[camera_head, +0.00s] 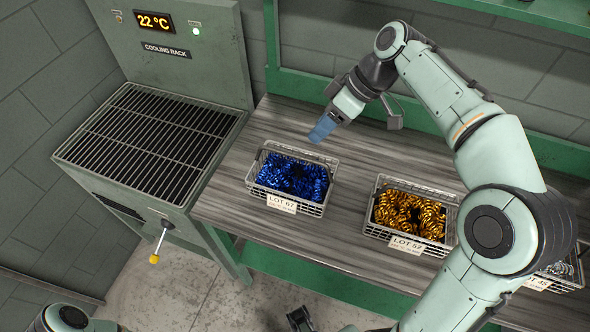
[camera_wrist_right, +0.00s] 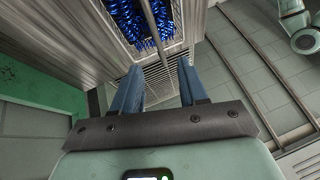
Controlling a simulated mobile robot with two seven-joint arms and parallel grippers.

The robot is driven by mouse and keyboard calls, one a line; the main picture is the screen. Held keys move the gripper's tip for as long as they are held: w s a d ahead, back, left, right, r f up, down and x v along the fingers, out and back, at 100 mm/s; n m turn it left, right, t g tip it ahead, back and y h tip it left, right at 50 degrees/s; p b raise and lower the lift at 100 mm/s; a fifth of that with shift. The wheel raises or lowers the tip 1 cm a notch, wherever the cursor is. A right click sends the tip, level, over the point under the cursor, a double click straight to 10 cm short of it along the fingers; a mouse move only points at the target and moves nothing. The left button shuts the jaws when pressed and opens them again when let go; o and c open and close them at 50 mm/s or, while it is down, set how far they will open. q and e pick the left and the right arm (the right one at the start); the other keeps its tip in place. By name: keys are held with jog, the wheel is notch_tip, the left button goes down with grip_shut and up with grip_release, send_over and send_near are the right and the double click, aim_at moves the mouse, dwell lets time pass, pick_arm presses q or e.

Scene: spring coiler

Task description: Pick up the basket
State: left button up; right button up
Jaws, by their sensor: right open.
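A second wire basket (camera_head: 372,222) holds gold springs and a LOT 52 tag. A third basket (camera_head: 560,283) with silvery contents is partly hidden behind my right arm. My right gripper (camera_head: 320,132) is open and empty, above and behind the blue-spring basket. In the right wrist view, the blue-spring basket (camera_wrist_right: 165,45) lies beyond the open fingers (camera_wrist_right: 158,74), with a bar crossing over the springs.
A cooling rack (camera_head: 150,140) with a slatted top and a yellow-tipped lever (camera_head: 155,257) stands left of the wooden bench (camera_head: 275,125). A green frame (camera_head: 425,118) runs along the bench's back. Bare bench lies between the blue and gold baskets.

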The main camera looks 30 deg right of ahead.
aim_at(293, 154)
jog(key=b+x, duration=0.1)
jog(key=x, duration=0.5)
jog(key=shift+s+a+f, duration=0.1)
jog(key=shift+a+f, duration=0.05)
jog(key=shift+w+x, duration=0.15)
jog(key=shift+x, duration=1.3)
jog(key=shift+w+x, duration=0.2)
jog(key=shift+x, duration=1.25)
jog(key=shift+f+b, duration=0.2)
jog(key=shift+b, duration=0.2)
grip_shut()
